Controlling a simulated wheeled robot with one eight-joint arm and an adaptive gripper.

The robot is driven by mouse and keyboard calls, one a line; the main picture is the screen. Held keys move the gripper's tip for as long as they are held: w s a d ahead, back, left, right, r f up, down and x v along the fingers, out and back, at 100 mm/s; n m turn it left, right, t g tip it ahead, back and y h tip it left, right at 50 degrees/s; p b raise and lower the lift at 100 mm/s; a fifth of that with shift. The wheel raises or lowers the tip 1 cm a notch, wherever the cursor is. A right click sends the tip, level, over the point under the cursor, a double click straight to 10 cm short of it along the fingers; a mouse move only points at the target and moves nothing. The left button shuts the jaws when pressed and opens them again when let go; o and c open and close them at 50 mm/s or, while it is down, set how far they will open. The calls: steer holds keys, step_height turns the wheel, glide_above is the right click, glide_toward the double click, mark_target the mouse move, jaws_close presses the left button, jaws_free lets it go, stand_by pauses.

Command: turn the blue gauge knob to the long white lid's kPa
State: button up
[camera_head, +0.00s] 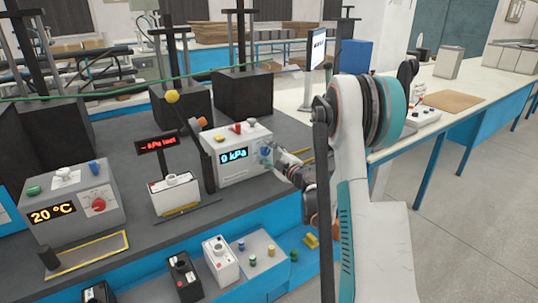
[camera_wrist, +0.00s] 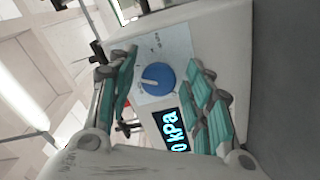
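The blue gauge knob (camera_wrist: 158,78) is on the face of a white gauge box (camera_wrist: 215,50). The knob also shows in the head view (camera_head: 266,152), partly behind my gripper. Its pale pointer mark is toward the left in the wrist view. The gauge display (camera_head: 234,156) reads 0 kPa. My gripper (camera_wrist: 166,72) is open, its teal fingers on either side of the knob with gaps showing; contact is not seen. A white battery-like box (camera_head: 175,194) stands left of the gauge under a red-lettered kPa sign (camera_head: 156,143). Which lid is the long white one, I cannot tell.
A grey box with a 20 °C display (camera_head: 52,214) and a red knob (camera_head: 99,205) stands at the left. Several batteries, among them a white one (camera_head: 221,262), stand lower in front. Dark blocks on posts (camera_head: 243,95) stand behind the gauge.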

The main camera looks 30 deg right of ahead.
steer(key=shift+s, duration=0.1)
steer(key=s, duration=1.1)
steer(key=shift+s, duration=0.4)
